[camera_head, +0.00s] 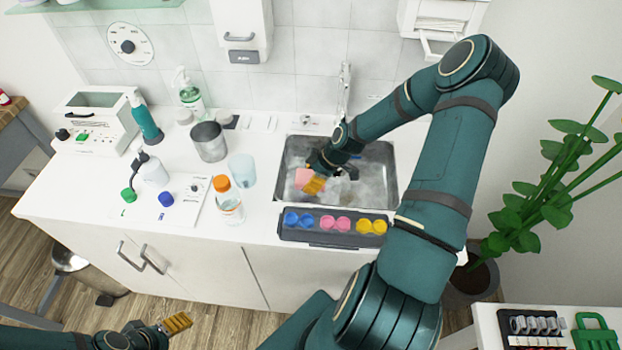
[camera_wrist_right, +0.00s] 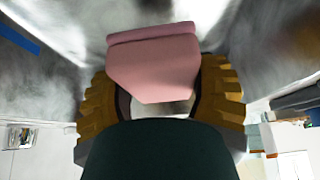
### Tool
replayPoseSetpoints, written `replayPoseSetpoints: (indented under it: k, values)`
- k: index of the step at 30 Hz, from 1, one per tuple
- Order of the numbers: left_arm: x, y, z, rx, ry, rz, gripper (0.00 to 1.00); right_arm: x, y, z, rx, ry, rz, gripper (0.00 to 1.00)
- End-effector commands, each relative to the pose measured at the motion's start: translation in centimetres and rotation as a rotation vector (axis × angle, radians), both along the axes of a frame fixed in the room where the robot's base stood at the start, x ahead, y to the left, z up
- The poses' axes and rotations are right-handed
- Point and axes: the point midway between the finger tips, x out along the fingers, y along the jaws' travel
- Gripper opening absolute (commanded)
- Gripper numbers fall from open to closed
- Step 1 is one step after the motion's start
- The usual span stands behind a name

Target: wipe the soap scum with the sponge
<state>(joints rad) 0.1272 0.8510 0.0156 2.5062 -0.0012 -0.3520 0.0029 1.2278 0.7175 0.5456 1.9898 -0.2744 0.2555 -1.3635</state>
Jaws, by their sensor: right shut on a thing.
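The pink sponge (camera_head: 302,176) is in my right gripper (camera_head: 314,184), down inside the steel sink (camera_head: 391,190). In the right wrist view the sponge (camera_wrist_right: 155,60) sits between the two yellow fingers of the right gripper (camera_wrist_right: 160,100), which are shut on it. Cloudy whitish-grey soap scum (camera_head: 372,178) shows on the sink's inside, and grey smears (camera_wrist_right: 50,85) show around the sponge in the wrist view. I cannot tell whether the sponge touches the sink surface. My left gripper (camera_head: 177,323) is low at the left, away from the counter, and its finger gap is not clear.
A tray of coloured cups (camera_head: 333,224) lies along the sink's front edge. The faucet (camera_head: 344,85) stands behind the sink. An orange-capped bottle (camera_head: 229,207), a clear cup (camera_head: 242,169) and a metal can (camera_head: 209,142) stand to its left. A plant (camera_head: 530,200) is at the right.

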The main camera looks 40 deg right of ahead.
Motion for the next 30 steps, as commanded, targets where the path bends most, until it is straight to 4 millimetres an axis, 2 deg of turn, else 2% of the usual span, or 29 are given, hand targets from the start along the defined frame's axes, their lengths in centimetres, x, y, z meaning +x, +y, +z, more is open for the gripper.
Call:
replayPoseSetpoints:
  k: [11,22,30]
  values:
    - [0.0,0.0,0.3,0.000,0.000,0.000,0.68,0.0,0.0,0.3,0.000,0.000,0.000,0.29]
    - [0.0,0.0,2.6,0.000,0.000,0.000,0.68,0.0,0.0,3.2,0.000,0.000,0.000,0.29]
    - [0.0,0.0,2.5,0.000,0.000,0.000,0.68,0.0,0.0,3.1,0.000,0.000,0.000,0.29]
